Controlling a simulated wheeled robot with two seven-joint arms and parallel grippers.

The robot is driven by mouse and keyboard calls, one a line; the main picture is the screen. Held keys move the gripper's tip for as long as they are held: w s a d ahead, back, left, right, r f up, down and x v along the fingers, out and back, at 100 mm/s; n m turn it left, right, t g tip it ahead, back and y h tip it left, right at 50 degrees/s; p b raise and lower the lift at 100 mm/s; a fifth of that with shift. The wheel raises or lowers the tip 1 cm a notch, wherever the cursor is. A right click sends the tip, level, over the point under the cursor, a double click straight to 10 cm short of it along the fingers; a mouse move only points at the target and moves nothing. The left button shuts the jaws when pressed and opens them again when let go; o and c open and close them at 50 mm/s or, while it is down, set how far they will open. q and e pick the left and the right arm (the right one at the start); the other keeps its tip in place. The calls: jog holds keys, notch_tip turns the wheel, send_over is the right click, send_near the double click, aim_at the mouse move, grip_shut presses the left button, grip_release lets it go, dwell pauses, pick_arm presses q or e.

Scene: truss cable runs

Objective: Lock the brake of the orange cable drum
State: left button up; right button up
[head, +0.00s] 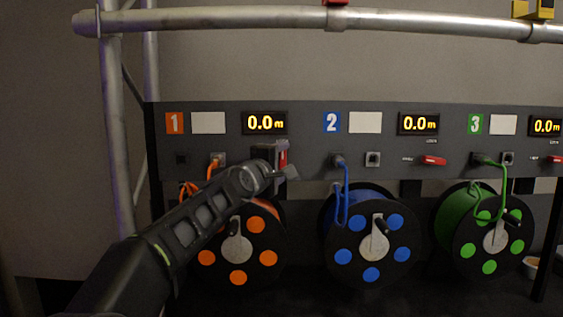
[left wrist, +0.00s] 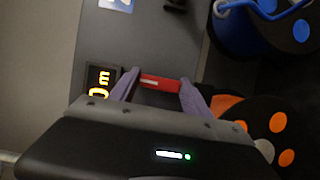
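The orange cable drum (head: 261,243), with orange dots and a pale hub, hangs under panel number 1 at the left. In the left wrist view the red lever (left wrist: 160,82) lies between the two fingertips of my left gripper (left wrist: 159,84). The fingers are spread along the lever's length, one near each end. I cannot tell whether they touch it. The orange drum (left wrist: 268,148) shows at lower right there. My right gripper is not in view.
The blue drum (head: 351,235) and the green drum (head: 472,252) hang to the right. Their red levers (head: 433,160) (head: 555,159) lie sideways. Orange cable (head: 211,170) plugs in left of my gripper. A metal truss tube (head: 240,17) runs above the panel.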

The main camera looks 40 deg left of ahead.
pick_arm(q)
jog(key=o, duration=0.4)
jog(key=shift+s+d+b, duration=0.15)
jog(key=shift+s+b, duration=0.15)
jog(key=shift+s, duration=0.3)
jog(key=b+v, duration=0.1)
jog(key=v, duration=0.5)
jog(key=shift+s, duration=0.25)
jog(key=shift+d, duration=0.1)
